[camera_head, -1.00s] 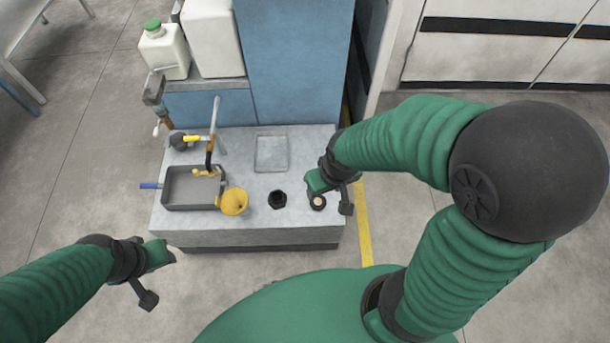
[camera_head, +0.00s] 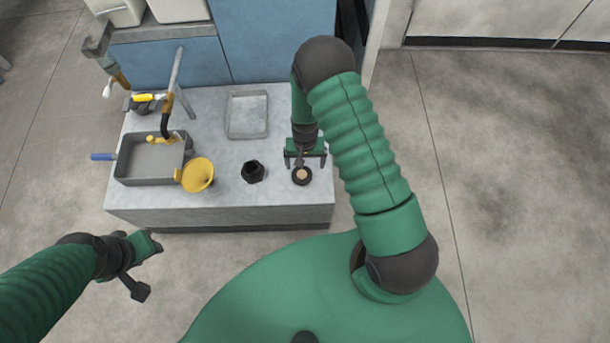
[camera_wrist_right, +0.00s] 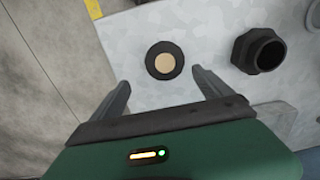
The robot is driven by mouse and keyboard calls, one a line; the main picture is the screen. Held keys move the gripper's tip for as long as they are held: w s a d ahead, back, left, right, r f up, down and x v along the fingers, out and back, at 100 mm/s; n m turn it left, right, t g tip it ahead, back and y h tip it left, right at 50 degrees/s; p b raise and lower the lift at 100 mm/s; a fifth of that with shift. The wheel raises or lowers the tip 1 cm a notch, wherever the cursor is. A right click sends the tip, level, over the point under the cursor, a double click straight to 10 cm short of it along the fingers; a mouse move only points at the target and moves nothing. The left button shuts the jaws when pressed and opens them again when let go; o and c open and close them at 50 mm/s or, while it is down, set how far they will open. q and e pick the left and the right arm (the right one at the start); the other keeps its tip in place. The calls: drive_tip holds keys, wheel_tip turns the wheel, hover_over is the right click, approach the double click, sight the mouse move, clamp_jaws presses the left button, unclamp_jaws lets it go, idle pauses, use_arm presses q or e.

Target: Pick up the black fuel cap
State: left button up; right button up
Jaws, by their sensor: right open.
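The black fuel cap (camera_head: 302,176) appears to be the round black piece with a tan disc in its middle, lying flat near the bench's front right. It also shows in the right wrist view (camera_wrist_right: 164,60). My right gripper (camera_head: 305,164) is open and empty. In the right wrist view its fingertips (camera_wrist_right: 160,80) point at the cap, one to each side, with the cap just beyond them and no contact visible. My left gripper (camera_head: 148,268) is open and empty, off the bench's front left.
A black hexagonal hollow fitting (camera_head: 253,171) stands left of the cap, with a yellow funnel (camera_head: 198,175) beyond it. A grey pan (camera_head: 152,180) and a shallow metal tray (camera_head: 248,134) sit on the grey bench (camera_head: 225,205). The bench edge is close to the cap.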

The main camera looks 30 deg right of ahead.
sight(302, 174)
drive_tip(key=shift+a+f, duration=0.25)
drive_tip(key=shift+a, duration=0.1)
drive_tip(key=a+f+b, duration=0.2)
drive_tip(key=f, duration=0.1)
drive_tip(key=shift+s+f, duration=0.15)
drive_tip(key=shift+s, duration=0.05)
drive_tip(key=shift+w+d+f, duration=0.1)
drive_tip(key=shift+d+f, duration=0.7)
drive_tip(key=shift+c, duration=0.6)
drive_tip(key=shift+r, duration=0.1)
drive_tip(key=shift+c, duration=1.3)
drive_tip(key=shift+a+r, duration=0.1)
drive_tip(key=shift+a, duration=0.35)
drive_tip(key=c, duration=0.5)
drive_tip(key=shift+c, duration=1)
drive_tip(key=shift+d, duration=0.15)
drive_tip(key=c, duration=0.5)
use_arm(q)
drive_tip(key=shift+s+a+f, duration=0.1)
drive_tip(key=shift+a+f, duration=0.35)
drive_tip(key=shift+f, duration=0.2)
drive_tip(key=shift+a+f, duration=0.45)
drive_tip(key=shift+f, duration=0.15)
use_arm(e)
drive_tip(key=shift+o, duration=0.2)
drive_tip(key=shift+d, duration=0.15)
